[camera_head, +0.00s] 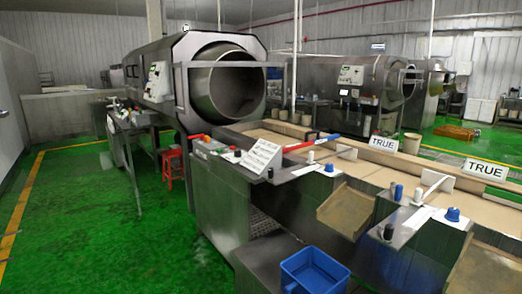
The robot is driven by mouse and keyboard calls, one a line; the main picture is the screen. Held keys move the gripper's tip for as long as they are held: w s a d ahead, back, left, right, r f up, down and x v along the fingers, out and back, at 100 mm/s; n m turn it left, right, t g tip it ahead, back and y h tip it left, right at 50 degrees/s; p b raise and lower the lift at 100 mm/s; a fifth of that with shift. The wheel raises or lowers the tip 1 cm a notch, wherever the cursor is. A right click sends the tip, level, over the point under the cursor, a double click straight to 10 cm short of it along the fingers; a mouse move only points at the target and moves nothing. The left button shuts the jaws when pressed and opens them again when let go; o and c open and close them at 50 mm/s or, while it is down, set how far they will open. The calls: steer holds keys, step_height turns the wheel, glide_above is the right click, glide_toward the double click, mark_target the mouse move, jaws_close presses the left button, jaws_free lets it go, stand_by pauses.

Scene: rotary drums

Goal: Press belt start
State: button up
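A grey steel conveyor line (222,186) runs from the middle toward the lower right, with a tan belt surface (345,165) on top. Further along the edge are a white knob (311,157), a blue knob (329,167), and more blue knobs, one at the right (452,214). I cannot read which control is the belt start. My gripper is not in view.
A large rotary drum (228,88) stands behind the line's left end. A red stool (173,168) is left of the line. A blue bin (312,271) sits at the front. White signs reading TRUE (384,144) stand along the belt. The green floor at left is clear.

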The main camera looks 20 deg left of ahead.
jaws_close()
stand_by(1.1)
